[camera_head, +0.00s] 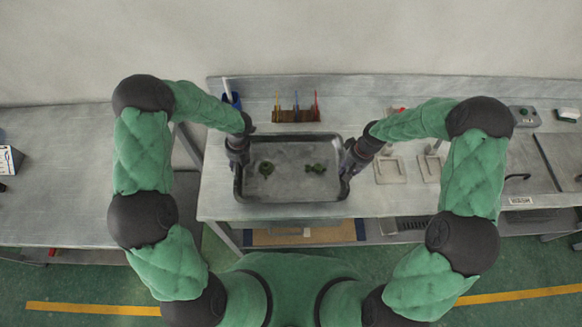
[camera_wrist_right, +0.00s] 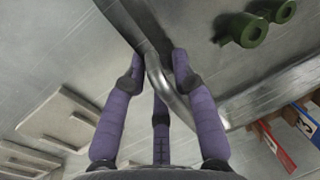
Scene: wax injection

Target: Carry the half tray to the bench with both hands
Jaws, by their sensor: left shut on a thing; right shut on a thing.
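The half tray (camera_head: 291,210) is a dark grey rectangular tray with a raised rim, over the bench (camera_head: 220,200) in the head view. My left gripper (camera_head: 238,158) is shut on the tray's left rim. My right gripper (camera_head: 350,158) is shut on its right rim. In the right wrist view the purple fingers of my right gripper (camera_wrist_right: 160,75) close around the tray's rim (camera_wrist_right: 172,85). I cannot tell whether the tray touches the bench top.
A wooden rack (camera_head: 296,115) with coloured tools stands behind the tray. Pale square plates (camera_head: 390,170) lie to its right, also visible in the right wrist view (camera_wrist_right: 65,118). A blue cup (camera_head: 232,100) stands at the back left. A separate table (camera_head: 60,190) is at the left.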

